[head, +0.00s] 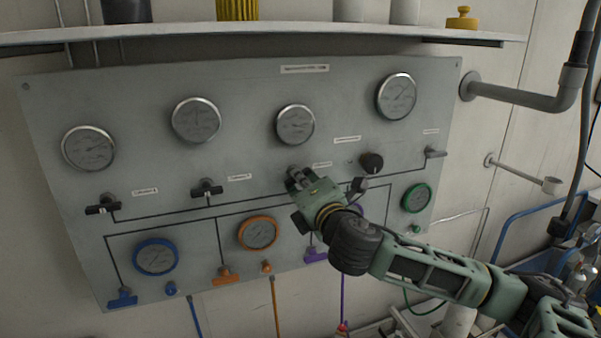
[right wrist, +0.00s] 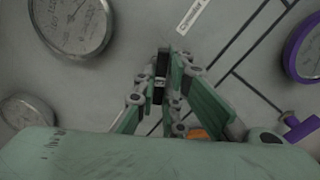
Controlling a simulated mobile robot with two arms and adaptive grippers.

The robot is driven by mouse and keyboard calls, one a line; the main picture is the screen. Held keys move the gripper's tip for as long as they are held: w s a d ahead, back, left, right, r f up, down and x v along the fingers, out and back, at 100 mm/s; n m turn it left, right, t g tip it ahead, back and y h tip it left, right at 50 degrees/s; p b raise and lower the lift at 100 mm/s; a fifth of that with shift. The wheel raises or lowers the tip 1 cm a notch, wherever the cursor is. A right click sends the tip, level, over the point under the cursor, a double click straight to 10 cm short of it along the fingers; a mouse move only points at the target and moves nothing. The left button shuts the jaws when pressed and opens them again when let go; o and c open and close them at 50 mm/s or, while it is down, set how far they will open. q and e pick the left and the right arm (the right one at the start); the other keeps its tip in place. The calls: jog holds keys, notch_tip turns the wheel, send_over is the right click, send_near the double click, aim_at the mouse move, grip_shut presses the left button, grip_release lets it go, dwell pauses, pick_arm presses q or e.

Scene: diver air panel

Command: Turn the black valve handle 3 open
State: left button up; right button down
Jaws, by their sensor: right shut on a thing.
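The grey air panel (head: 245,85) has a row of black valve handles. The first (head: 103,205) and second (head: 207,188) show clearly at the left. My right gripper (head: 298,178) is at the third position, below the third large gauge, and mostly covers that handle in the head view. In the right wrist view the right gripper's fingers (right wrist: 162,92) are closed around a narrow black handle (right wrist: 162,62), which stands up between the fingertips. How far this handle is turned is hard to tell. My left gripper is not in view.
Colored gauges and valves, such as the orange gauge (head: 258,233) and purple handle (head: 316,255), lie below. A shelf (head: 260,30) overhangs the panel; a grey pipe (head: 520,96) juts out at right.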

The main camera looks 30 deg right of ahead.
jog(key=shift+n+p, duration=2.25)
jog(key=shift+n, duration=3.25)
jog(key=c, duration=1.8)
grip_release()
jog(key=shift+c, duration=0.2)
jog(key=v, duration=0.7)
jog(key=shift+s, duration=0.25)
